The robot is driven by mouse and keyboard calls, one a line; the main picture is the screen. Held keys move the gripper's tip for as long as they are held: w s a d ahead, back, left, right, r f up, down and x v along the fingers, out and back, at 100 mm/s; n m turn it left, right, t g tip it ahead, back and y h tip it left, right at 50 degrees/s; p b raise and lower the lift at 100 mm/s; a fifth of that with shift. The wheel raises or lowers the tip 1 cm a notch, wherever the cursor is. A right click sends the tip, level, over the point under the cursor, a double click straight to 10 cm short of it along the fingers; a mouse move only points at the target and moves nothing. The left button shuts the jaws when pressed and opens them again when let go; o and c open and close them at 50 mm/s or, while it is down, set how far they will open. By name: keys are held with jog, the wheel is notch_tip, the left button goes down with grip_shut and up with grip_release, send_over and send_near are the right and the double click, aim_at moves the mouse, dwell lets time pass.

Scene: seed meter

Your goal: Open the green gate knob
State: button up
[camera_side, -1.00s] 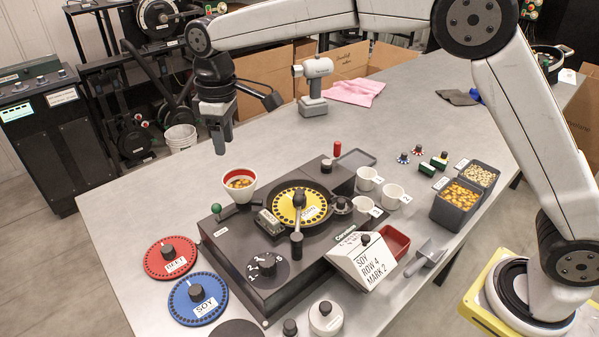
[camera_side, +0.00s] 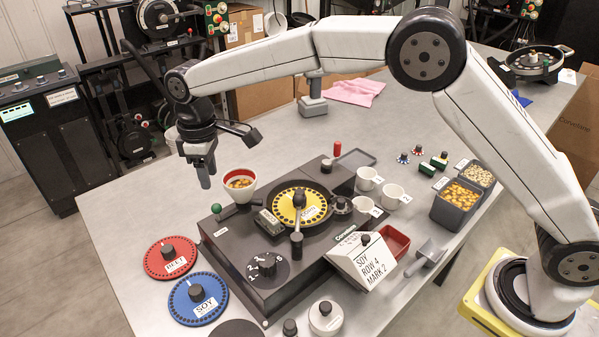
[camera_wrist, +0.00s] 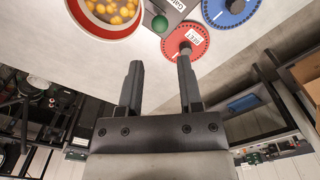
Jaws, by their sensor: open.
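The green gate knob (camera_side: 216,208) is a small green ball at the left end of the black seed meter (camera_side: 225,238), below the hopper. It also shows in the wrist view (camera_wrist: 160,23), just beyond and between my fingertips. My gripper (camera_side: 204,184) is open and empty, in the air to the upper left of the knob. In the wrist view my gripper (camera_wrist: 158,62) has its two dark fingers apart with nothing between them. The white hopper with a red rim (camera_side: 240,184) holds orange-yellow seeds and stands close to the right of my fingers.
The red BEET disc (camera_side: 157,262) and blue SOY disc (camera_side: 184,307) lie on the table left of the meter. A yellow disc (camera_side: 285,208) sits on the meter. A white sign block (camera_side: 362,264) and cups (camera_side: 368,178) are to the right. Table left of the hopper is clear.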

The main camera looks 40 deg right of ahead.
aim_at(215, 205)
jog(key=shift+f, duration=0.2)
jog(key=shift+f, duration=3.7)
grip_shut()
